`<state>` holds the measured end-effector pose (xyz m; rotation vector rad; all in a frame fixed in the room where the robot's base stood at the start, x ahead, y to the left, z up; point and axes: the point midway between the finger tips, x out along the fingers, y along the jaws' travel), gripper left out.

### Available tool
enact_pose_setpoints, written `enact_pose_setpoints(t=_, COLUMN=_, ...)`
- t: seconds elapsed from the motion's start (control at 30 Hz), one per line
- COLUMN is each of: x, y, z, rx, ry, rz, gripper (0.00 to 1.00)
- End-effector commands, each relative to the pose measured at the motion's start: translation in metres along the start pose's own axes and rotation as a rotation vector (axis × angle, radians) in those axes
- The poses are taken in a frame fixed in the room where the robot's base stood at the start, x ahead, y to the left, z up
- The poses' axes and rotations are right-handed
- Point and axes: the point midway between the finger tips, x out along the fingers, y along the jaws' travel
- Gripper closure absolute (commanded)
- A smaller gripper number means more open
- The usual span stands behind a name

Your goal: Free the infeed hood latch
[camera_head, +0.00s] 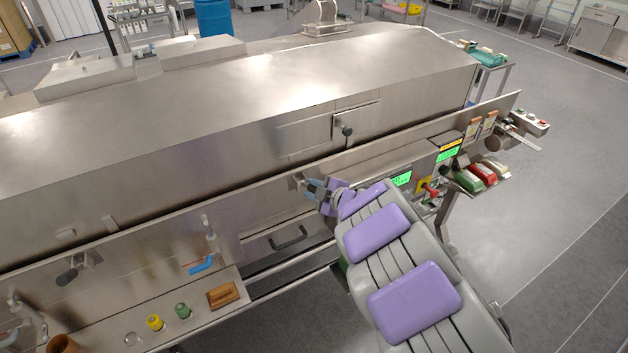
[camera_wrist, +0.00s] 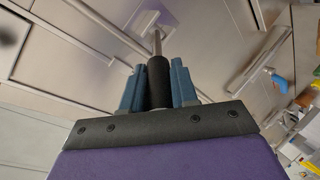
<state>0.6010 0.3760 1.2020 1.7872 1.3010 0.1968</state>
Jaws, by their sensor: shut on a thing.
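The latch handle has a black grip (camera_wrist: 158,82) on a thin metal rod, which runs to a small plate on the metal panel in the wrist view. My gripper (camera_wrist: 157,88) has its two blue fingers shut around the black grip. In the head view my gripper (camera_head: 314,189) reaches the long front panel below the steel hood (camera_head: 240,90); only the latch's metal mount (camera_head: 297,181) shows there, and the grip is hidden by the fingers. I cannot tell whether the latch is turned.
Another black-knobbed handle (camera_head: 344,129) sits on the hood's side, and one (camera_head: 68,276) is at the lower left. Green-lit displays (camera_head: 447,154) are to the right. A wooden block (camera_head: 222,295) lies on the lower ledge.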

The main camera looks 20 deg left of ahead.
Motion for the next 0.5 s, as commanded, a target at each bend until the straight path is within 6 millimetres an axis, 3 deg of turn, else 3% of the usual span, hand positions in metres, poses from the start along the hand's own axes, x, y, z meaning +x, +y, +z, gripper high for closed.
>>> enact_pose_setpoints(t=0.1, x=-0.0014, y=0.0104, z=-0.0071, rx=0.008, ry=-0.025, rz=-0.035, gripper=1.0)
enact_pose_setpoints(t=0.5, x=0.0028, y=0.0169, z=-0.0111, rx=0.032, ry=-0.088, rz=-0.13, gripper=1.0)
